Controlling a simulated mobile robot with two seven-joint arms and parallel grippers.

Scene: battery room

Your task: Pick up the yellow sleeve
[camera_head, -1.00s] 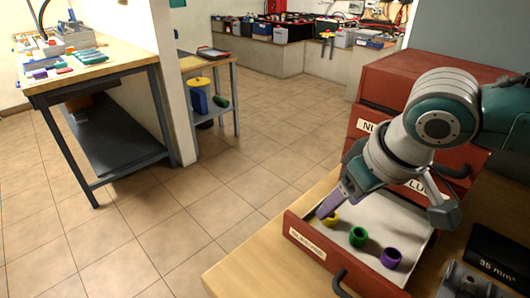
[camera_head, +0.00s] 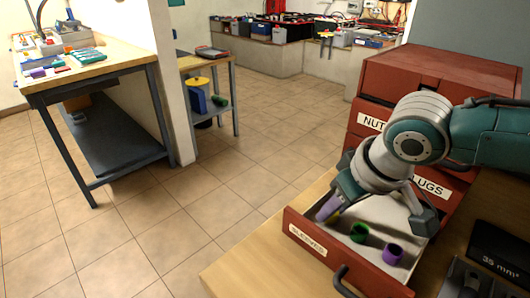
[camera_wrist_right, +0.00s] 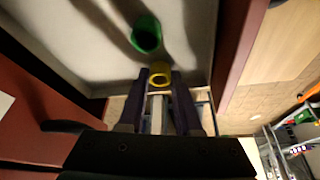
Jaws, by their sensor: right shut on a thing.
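The yellow sleeve (camera_wrist_right: 160,76) is a small ring, seen between the two fingertips of my right gripper in the right wrist view. In the head view only a sliver of the yellow sleeve (camera_head: 336,215) shows beside the purple fingers. My right gripper (camera_head: 328,208) points down into the open drawer (camera_head: 305,238), at its far left corner, and is shut on the yellow sleeve. I cannot tell whether the sleeve is clear of the drawer floor. My left gripper is not in view.
A green sleeve (camera_head: 359,232) and a purple sleeve (camera_head: 392,253) stand in the same drawer, to the right. Red drawers (camera_head: 420,75) rise behind it. The drawer's walls and black handle (camera_head: 342,282) are close by. A black box marked 35 mm² (camera_head: 498,252) stands at right.

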